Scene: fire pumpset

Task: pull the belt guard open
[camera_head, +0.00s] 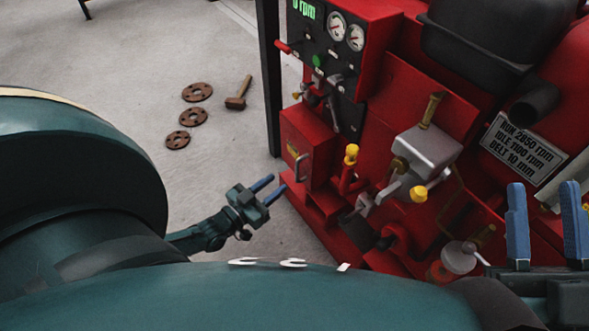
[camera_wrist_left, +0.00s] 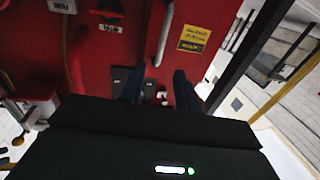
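The belt guard (camera_head: 312,152) appears to be the red box-like cover low on the pumpset's left side, with a yellow label and a pale bar handle (camera_head: 300,167) on its face. It looks shut. In the left wrist view, the red panel (camera_wrist_left: 190,12) shows a yellow label and the handle (camera_wrist_left: 166,35) ahead of the fingers. My left gripper (camera_head: 277,184) is open and empty, just left of and below the handle in the head view, apart from it. My right gripper (camera_head: 543,184) is open and empty at the lower right, in front of the pumpset.
The red pumpset (camera_head: 400,90) carries gauges, levers, yellow knobs and a plate reading BELT 10 mm. A dark post (camera_head: 269,75) stands just behind the guard. Several brown flanges (camera_head: 193,117) and a hammer (camera_head: 238,95) lie on the floor.

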